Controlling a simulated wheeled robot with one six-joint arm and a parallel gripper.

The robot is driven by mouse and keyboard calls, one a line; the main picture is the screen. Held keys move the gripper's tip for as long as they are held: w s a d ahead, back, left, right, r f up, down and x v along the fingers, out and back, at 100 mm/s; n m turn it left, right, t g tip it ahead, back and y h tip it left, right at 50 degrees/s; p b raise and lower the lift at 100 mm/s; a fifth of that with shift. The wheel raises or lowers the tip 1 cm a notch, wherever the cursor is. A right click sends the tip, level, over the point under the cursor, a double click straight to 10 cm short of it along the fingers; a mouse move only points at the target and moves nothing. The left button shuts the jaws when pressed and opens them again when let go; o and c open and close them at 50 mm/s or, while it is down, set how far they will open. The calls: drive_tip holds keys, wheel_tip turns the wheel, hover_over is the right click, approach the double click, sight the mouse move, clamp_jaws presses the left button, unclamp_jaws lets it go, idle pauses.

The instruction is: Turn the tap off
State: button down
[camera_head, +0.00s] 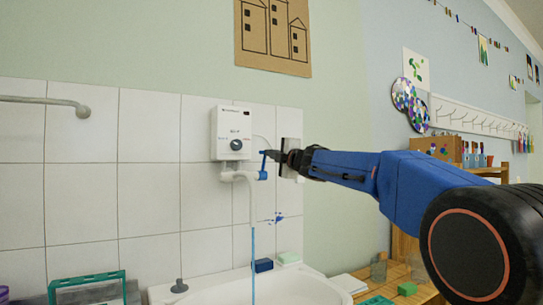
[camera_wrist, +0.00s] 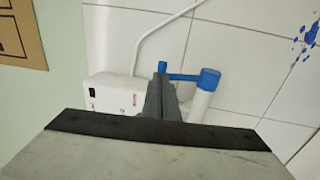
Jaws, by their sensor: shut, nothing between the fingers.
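The tap is a white spout and pipe (camera_head: 239,176) under a white wall-mounted heater box (camera_head: 231,134) with a dark dial. Its blue lever (camera_head: 263,165) stands upright at the right end, and a thin blue stream of water (camera_head: 253,265) runs down toward the white sink (camera_head: 210,291). My gripper (camera_head: 268,154) is shut and empty, with its tip at the lever's top. In the wrist view my gripper (camera_wrist: 161,85) lies beside the blue lever (camera_wrist: 185,77); I cannot tell whether they touch. The heater box (camera_wrist: 112,97) is partly hidden behind my gripper.
A blue block (camera_head: 263,265) and a pale green sponge (camera_head: 289,258) lie on the sink's back rim. A green rack (camera_head: 87,283) stands left of the sink. A wooden surface (camera_head: 395,275) is at right. The tiled wall is close behind the tap.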

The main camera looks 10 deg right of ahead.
drive_tip(key=w+r, duration=0.1)
drive_tip(key=w+a+r, duration=0.1)
drive_tip(key=w, duration=0.1)
drive_tip(key=shift+w, duration=0.1)
idle(0.4)
